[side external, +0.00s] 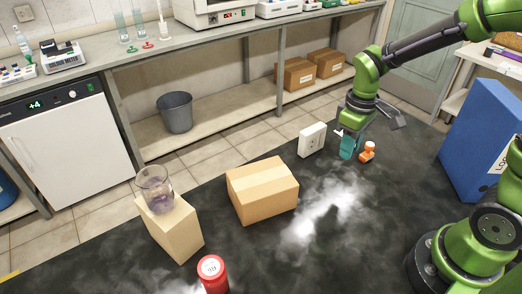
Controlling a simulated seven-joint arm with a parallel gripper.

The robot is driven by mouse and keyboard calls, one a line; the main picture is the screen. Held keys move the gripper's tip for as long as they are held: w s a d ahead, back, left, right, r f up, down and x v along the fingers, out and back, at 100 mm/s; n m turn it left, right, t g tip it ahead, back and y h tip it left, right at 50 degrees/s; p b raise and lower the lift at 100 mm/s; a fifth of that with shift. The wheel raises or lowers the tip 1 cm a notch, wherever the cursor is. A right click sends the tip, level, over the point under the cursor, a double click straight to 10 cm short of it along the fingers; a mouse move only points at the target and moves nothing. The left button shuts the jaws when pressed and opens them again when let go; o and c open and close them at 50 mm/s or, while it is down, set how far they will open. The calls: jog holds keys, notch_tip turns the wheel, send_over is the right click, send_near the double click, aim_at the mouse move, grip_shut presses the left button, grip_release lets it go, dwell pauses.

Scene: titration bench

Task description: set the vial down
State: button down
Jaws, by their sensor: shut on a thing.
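My gripper (348,134) is at the back right of the dark bench top and points down. It is shut on a teal object (347,149), which I take to be the vial. The vial looks roughly upright and is small in this view. The upper part of the vial is hidden by my gripper. I cannot tell whether its bottom touches the bench top (345,235) or hangs just above it.
A small orange item (367,152) stands close right of the vial, and a white socket box (312,140) close left. White patches mark the clear middle.

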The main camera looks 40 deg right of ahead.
notch_tip(320, 180, up, 5)
jog(key=shift+f, duration=0.2)
jog(key=shift+w+d+r, duration=0.2)
jog(key=shift+d, duration=0.35)
jog(key=d+m, duration=0.4)
jog(key=d, duration=1.7)
jog(key=f, duration=0.9)
jog(key=shift+w+a+f, duration=0.1)
jog(key=shift+w+f, duration=0.15)
jog(key=w+d, duration=0.3)
jog(key=w, duration=0.1)
jog(key=w+d+f, duration=0.1)
jog(key=w+d, duration=0.2)
jog(key=w, duration=0.1)
jog(key=w+d+f, duration=0.1)
jog(key=w+d, duration=0.2)
jog(key=w, duration=0.2)
jog(key=shift+f, duration=1.7)
jog(key=shift+f, duration=0.1)
